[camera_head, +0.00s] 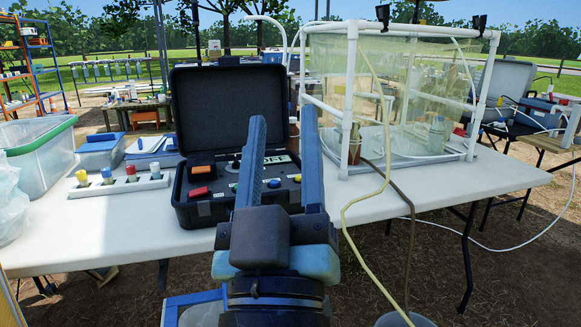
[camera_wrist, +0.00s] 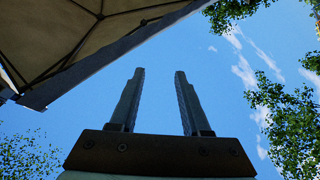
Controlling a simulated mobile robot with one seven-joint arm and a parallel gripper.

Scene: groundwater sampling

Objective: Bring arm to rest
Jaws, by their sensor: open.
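My gripper (camera_head: 283,128) is raised in front of the white table in the head view, with its two long fingers pointing up. The fingers are apart with nothing between them. In the wrist view my gripper (camera_wrist: 159,80) also shows open and empty against blue sky. The fingers hide part of an open black case (camera_head: 190,212) on the table, with coloured knobs and buttons on its panel. My arm's wrist shows at the bottom centre of the head view.
The white table (camera_head: 480,178) carries a clear-walled frame enclosure (camera_head: 400,90), a rack of capped vials (camera_head: 119,186) and a clear bin (camera_head: 38,160). A yellow tube (camera_head: 349,205) hangs off its front edge. A canopy (camera_wrist: 80,40) shows in the wrist view.

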